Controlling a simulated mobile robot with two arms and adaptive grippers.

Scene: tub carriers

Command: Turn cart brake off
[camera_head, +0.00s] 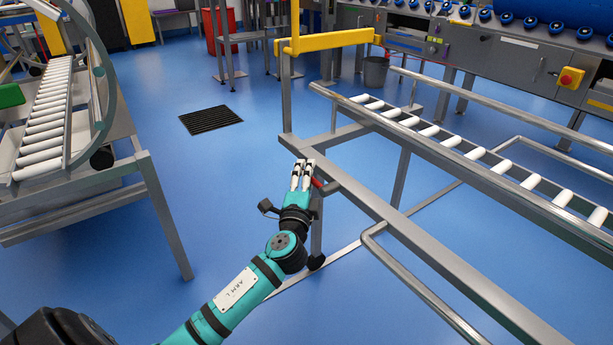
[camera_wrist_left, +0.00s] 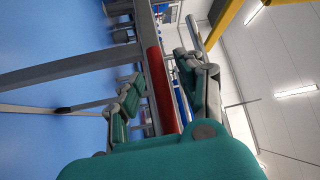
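The cart (camera_head: 372,197) is a grey metal frame with white rollers and a yellow handle bar (camera_head: 330,41) at its far left end. A red lever, which I take for the brake, shows partly beside my left gripper (camera_head: 303,164), at the frame's near rail. In the left wrist view the red lever (camera_wrist_left: 162,88) lies across the space between the two fingers of my left gripper (camera_wrist_left: 168,92). The fingers stand apart, and I see no clear contact with the lever. The lever's lower end is hidden behind the gripper's green body. My right gripper is not in view.
A curved roller conveyor (camera_head: 45,120) stands at the left. A grey machine with a red stop button (camera_head: 570,77) stands at the back right. A red bin (camera_head: 219,30) and a grey bucket (camera_head: 375,72) are behind. Blue floor with a dark drain (camera_head: 210,119) is free between.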

